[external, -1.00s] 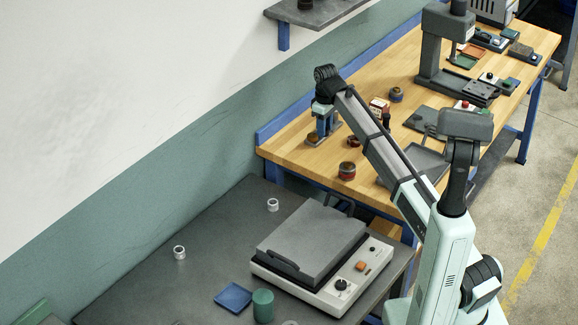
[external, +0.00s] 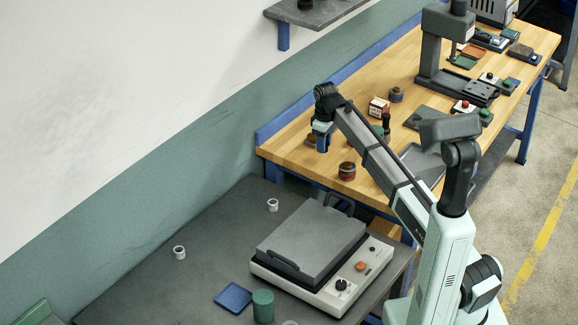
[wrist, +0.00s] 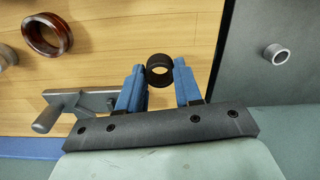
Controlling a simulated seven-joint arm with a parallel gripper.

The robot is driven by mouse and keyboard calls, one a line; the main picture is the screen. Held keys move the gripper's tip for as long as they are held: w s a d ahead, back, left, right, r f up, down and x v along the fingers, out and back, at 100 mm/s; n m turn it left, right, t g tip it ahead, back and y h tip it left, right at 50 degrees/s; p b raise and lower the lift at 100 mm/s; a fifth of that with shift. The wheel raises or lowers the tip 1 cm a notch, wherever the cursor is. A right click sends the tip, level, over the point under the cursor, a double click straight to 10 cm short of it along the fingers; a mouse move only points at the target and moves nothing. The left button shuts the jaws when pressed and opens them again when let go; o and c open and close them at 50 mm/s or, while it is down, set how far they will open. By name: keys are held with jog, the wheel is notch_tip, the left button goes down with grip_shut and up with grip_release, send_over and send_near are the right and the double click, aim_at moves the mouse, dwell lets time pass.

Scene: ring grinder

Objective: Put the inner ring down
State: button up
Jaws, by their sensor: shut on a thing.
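My gripper (external: 323,146) is low over the near left end of the wooden bench. In the wrist view, its blue fingers (wrist: 159,72) are shut on a small black ring (wrist: 160,61), which sits between the fingertips with its opening toward the camera. I take this to be the inner ring. In the external view the fingers hide the ring. I cannot tell whether it touches the bench. A larger glossy red-brown ring (wrist: 67,37) lies on the wood at upper left in the wrist view.
A grey fixture with a handle (wrist: 75,103) is just left of the fingers. A dark red round part (external: 347,171) stands on the bench. Beyond the bench edge is a dark table with pale rings (external: 273,204) and a hotplate-like device (external: 318,240). Bare wood surrounds the held ring.

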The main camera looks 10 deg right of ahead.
aim_at(323, 159)
jog(key=shift+f, duration=1.65)
jog(key=shift+f, duration=0.1)
jog(key=o, duration=1.1)
jog(key=shift+c, duration=0.2)
notch_tip(323, 159, up, 12)
jog(key=shift+w, duration=0.1)
